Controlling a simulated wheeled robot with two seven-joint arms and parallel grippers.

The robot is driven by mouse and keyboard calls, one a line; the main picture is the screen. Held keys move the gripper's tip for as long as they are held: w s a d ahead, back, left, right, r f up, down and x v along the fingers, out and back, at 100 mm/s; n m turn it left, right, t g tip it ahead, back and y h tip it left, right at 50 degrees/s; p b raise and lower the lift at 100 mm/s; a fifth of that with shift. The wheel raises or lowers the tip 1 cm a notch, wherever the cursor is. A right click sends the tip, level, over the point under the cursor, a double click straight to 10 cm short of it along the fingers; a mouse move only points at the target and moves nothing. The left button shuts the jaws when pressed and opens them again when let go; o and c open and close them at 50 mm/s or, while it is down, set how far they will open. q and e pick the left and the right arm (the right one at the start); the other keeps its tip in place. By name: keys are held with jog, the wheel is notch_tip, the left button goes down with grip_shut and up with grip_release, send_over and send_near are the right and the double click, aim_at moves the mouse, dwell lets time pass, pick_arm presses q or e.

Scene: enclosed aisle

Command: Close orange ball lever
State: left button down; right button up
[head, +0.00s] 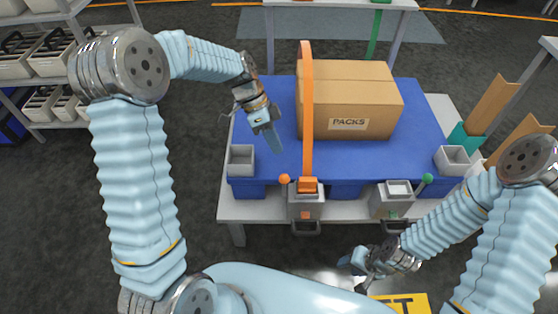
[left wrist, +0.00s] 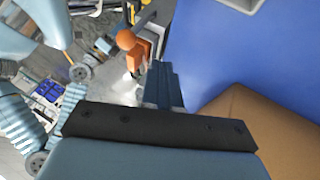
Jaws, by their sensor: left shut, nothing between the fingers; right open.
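The orange ball (head: 285,179) of the lever sits at the left side of a grey box-shaped unit (head: 306,206) on the table's front edge. An orange strap (head: 307,120) rises from this unit in front of the carton. My left gripper (head: 274,146) is shut and empty above the blue tabletop, behind the ball and apart from it. In the left wrist view, the orange ball (left wrist: 126,39) shows just left of the shut fingers (left wrist: 162,85); most of its lever is hidden. My right gripper (head: 356,264) is open and empty, low in front of the table.
A cardboard carton (head: 350,82) marked PACKS stands on the blue tabletop (head: 380,150). A second unit (head: 393,199) with a green ball (head: 427,178) is on the front edge to the right. Grey bins (head: 241,160) sit at both front corners. Shelves (head: 40,60) stand at left.

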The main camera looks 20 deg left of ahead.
aim_at(284, 187)
pick_arm(q)
jog(key=shift+s+d+f, duration=0.4)
jog(key=shift+s, duration=0.25)
jog(key=shift+s+d+f, duration=0.35)
jog(key=shift+s+f, duration=0.1)
jog(key=shift+s, duration=0.15)
jog(key=shift+s+d+f, duration=0.4)
jog(key=shift+s, duration=0.25)
pick_arm(e)
jog(key=shift+r, duration=0.1)
